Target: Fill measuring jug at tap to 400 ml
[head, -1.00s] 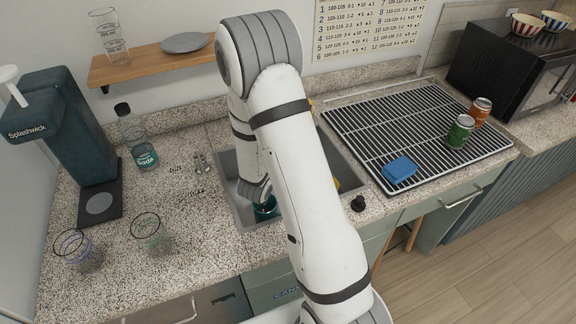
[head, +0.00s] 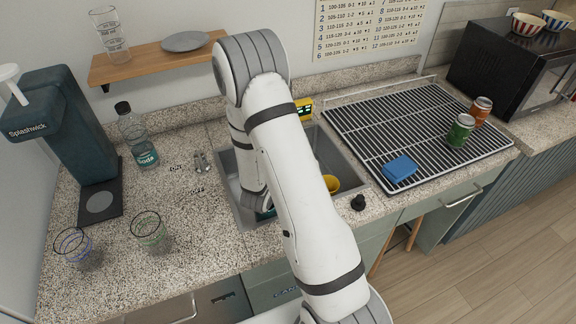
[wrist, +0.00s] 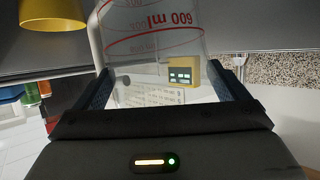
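In the wrist view a clear measuring jug (wrist: 155,30) with red lines and a "600 ml" mark stands between the two dark fingers of my gripper (wrist: 160,88). The fingers lie against its sides, and the mark reads upside down in that picture. I cannot make out a water level in the jug. In the head view my arm covers the jug and most of my gripper, which is down in the grey sink (head: 234,196). I cannot see the tap; my arm blocks the area behind the sink.
A yellow cup (head: 331,184) is in the sink, and a yellow display (head: 304,109) stands behind it. Right are a rack (head: 400,120), blue sponge (head: 399,169) and cans (head: 460,131). Left are two glasses (head: 148,231), a soda bottle (head: 138,135) and a drinks machine (head: 65,125).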

